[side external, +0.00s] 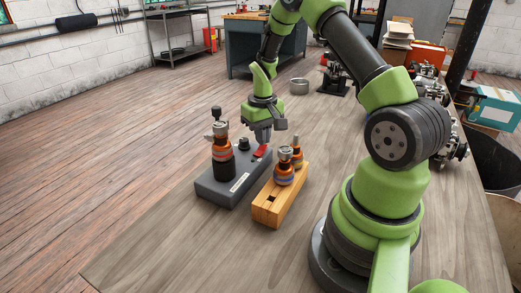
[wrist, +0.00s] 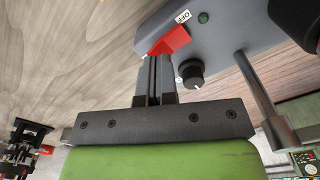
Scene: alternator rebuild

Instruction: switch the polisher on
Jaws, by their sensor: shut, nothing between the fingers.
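The polisher (side external: 218,190) is a grey box on the bench, left of my gripper's arm. A red switch lever (side external: 261,151) stands on its top towards the far end. In the wrist view the red lever (wrist: 171,42) lies just past my fingertips, with an OFF label (wrist: 183,17) beside its end. A small dark green lamp (wrist: 203,17) and a black knob (wrist: 190,68) are close by. My gripper (side external: 263,139) points down over the lever. Its fingers (wrist: 157,62) are shut and empty. I cannot tell whether the tips touch the lever.
An orange and black rotor (side external: 222,160) stands upright on the polisher's near part, below a post. A wooden block (side external: 270,206) holding rotors (side external: 284,172) sits close on the right. A metal ring (side external: 299,86) lies farther back. The bench front left is clear.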

